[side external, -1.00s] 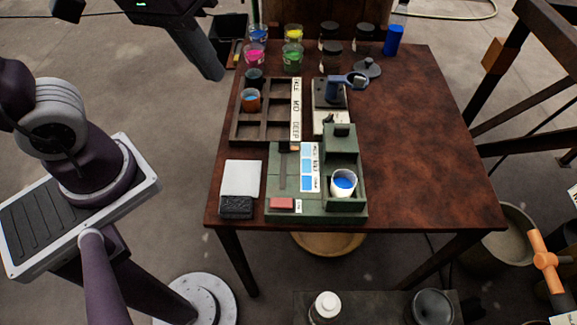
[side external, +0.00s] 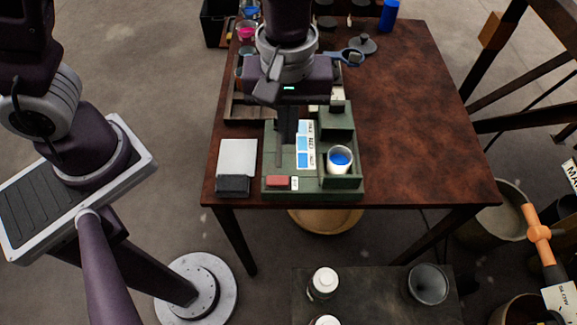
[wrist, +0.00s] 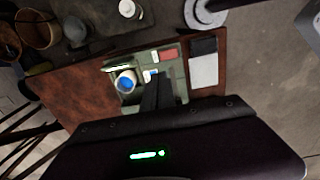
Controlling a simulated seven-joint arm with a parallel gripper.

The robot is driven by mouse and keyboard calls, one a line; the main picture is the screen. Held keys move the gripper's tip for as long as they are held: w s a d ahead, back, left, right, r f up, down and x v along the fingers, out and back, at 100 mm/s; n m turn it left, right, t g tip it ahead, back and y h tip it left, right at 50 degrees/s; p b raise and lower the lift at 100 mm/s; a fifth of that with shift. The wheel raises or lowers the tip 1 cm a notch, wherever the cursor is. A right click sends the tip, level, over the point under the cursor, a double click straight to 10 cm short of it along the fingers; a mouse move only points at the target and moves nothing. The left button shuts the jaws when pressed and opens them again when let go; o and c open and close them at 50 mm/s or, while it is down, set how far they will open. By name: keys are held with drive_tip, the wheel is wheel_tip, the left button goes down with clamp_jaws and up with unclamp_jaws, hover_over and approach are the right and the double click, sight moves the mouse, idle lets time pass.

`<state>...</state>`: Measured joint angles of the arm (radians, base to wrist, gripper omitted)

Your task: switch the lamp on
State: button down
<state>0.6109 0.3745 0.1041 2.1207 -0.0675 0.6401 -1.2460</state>
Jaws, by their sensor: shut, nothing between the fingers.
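The green station (side external: 313,190) stands on the front part of the table; I cannot tell which part of it is the lamp or whether that is lit. A red pad (side external: 277,181), also seen in the wrist view (wrist: 168,54), lies at its front left beside a small white label (side external: 295,183). A white cup with blue paint (side external: 340,159) stands in its right bay and shows in the wrist view (wrist: 126,82). My gripper (side external: 284,138) is shut and empty, pointing down over the left part of the station, behind the red pad. Its dark fingers (wrist: 156,82) hide part of the slot; contact is unclear.
A white pad (side external: 238,157) and a dark block (side external: 232,186) lie left of the station. A wooden rack (side external: 243,108), partly hidden by my arm, and paint cups (side external: 246,31) stand behind. A blue cylinder (side external: 389,15) stands far back. The table's right side (side external: 420,130) is clear.

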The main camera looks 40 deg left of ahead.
sight(288, 178)
wheel_tip(288, 178, down, 12)
drive_tip(key=shift+f, duration=0.15)
idle(0.3)
drive_tip(key=shift+w+f, duration=0.1)
drive_tip(key=shift+f, duration=0.1)
drive_tip(key=shift+s+a+r, duration=0.4)
drive_tip(key=shift+s+a, duration=0.1)
drive_tip(key=shift+s, duration=0.05)
